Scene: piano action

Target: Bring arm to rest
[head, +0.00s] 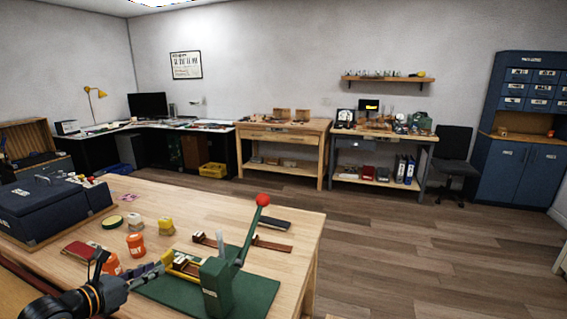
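My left gripper (130,262) comes in from the lower left over the front of the wooden workbench (290,225). Its fingers look spread apart, with nothing clearly held between them. It is just left of a green lever press (216,287), whose handle stands up, tilted to the right, with a red knob (263,199). The press stands on a dark green mat (258,297). A yellow and brown wooden piece (184,265) lies between the gripper and the press; I cannot tell whether the gripper touches it. My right gripper is out of view.
A blue case (50,208) stands at left. Wooden parts (272,245) lie behind the press. The floor at right is clear.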

